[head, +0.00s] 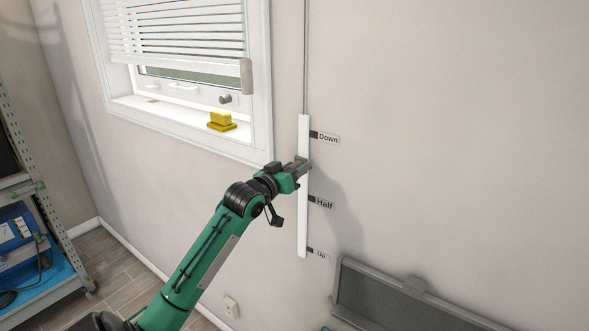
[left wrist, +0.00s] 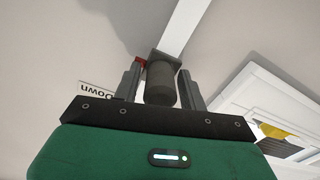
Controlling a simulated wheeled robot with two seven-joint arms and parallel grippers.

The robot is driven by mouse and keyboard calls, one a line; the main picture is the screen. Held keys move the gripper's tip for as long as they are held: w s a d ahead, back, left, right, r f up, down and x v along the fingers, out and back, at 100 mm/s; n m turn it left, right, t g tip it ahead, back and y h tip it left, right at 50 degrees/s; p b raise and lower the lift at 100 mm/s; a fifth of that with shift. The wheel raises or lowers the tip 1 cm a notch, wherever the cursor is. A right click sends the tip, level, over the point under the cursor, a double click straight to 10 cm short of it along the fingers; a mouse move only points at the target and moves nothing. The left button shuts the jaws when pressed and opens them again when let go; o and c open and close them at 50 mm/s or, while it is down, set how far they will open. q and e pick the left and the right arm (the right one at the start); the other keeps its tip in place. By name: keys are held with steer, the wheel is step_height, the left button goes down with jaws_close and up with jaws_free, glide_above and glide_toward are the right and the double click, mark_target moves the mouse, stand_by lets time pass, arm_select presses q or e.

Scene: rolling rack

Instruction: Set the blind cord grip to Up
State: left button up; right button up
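The blind cord grip is a dark grey cylinder on a square block; the left wrist view shows it (left wrist: 160,82) between my left gripper's fingers (left wrist: 161,85). The fingers appear to touch its sides near their tips. In the head view my left gripper (head: 298,167) is at the white upright rail (head: 303,225), between the Down label (head: 328,138) and the Half label (head: 324,203). It mostly hides the cord grip there. The Up label (head: 320,254) is near the rail's lower end. My right gripper is not in view.
A window with a partly lowered white blind (head: 175,30) is left of the rail. A yellow object (head: 221,121) sits on its sill. A grey framed panel (head: 400,300) is at the lower right. A shelf rack (head: 40,235) stands at far left.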

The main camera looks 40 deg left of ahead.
mark_target(301, 250)
arm_select(q)
steer(key=c, duration=0.5)
step_height(301, 250, down, 31)
steer(key=b, duration=1.4)
steer(key=shift+r, duration=0.1)
steer(key=shift+f+b, duration=0.3)
steer(key=shift+f, duration=0.1)
steer(key=shift+d+f, duration=0.1)
steer(key=o, duration=1.1)
steer(key=s+b, duration=0.1)
steer(key=s, duration=0.3)
steer(key=s+d, duration=0.1)
steer(key=s, duration=0.4)
steer(key=s+b, duration=0.1)
steer(key=s, duration=0.3)
steer(key=shift+s+d+b, duration=0.2)
steer(key=shift+s+b, duration=0.1)
steer(key=shift+s, duration=0.05)
